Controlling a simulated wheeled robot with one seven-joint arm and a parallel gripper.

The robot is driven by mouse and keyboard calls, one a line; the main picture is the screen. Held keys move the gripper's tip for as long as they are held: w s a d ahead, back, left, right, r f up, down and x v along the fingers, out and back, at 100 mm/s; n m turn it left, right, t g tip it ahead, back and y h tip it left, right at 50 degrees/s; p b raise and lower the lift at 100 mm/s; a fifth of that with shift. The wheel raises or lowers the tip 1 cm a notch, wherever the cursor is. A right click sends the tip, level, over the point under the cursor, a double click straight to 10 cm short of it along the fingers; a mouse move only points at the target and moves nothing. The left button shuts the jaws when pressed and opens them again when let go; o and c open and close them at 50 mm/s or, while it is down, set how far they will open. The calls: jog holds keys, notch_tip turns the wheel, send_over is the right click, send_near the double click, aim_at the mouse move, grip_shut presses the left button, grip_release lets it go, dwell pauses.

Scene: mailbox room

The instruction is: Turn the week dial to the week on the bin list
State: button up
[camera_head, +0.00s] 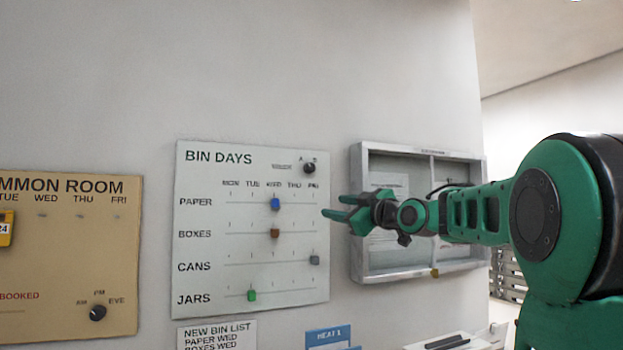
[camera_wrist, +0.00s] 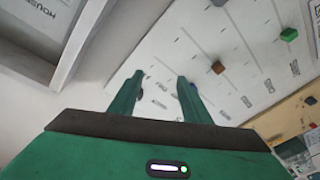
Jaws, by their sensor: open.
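The week dial (camera_head: 310,168) is a small dark knob at the top right of the white BIN DAYS board (camera_head: 210,250), with letters A and B above it. Its exact pointer direction is too small to tell. The new bin list (camera_head: 215,334) is a white sheet below the board; I read PAPER WED and BOXES WED, and its lower part is cut off. My gripper (camera_head: 335,207) is open and empty, in front of the wall at the board's right edge, lower than the dial. In the wrist view my gripper's two fingers (camera_wrist: 160,85) are spread, with the tilted board beyond.
Sliders sit on the board: blue (camera_head: 275,203), brown (camera_head: 275,233), grey (camera_head: 314,260) and green (camera_head: 252,295). A glass-fronted notice case (camera_head: 365,265) hangs right, close behind my arm. A tan COMMON ROOM board (camera_head: 60,250) with its own knob (camera_head: 98,313) hangs left.

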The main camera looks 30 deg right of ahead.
aim_at(312, 169)
notch_tip(312, 169, up, 8)
jog(key=f+n+t+y, duration=0.1)
jog(key=n+t+y, duration=0.1)
jog(key=x, duration=1)
jog(key=shift+w+a+r, duration=0.1)
jog(key=shift+w+r, duration=0.15)
jog(key=shift+r, duration=0.25)
jog(key=shift+c, duration=0.4)
jog(key=c, duration=1)
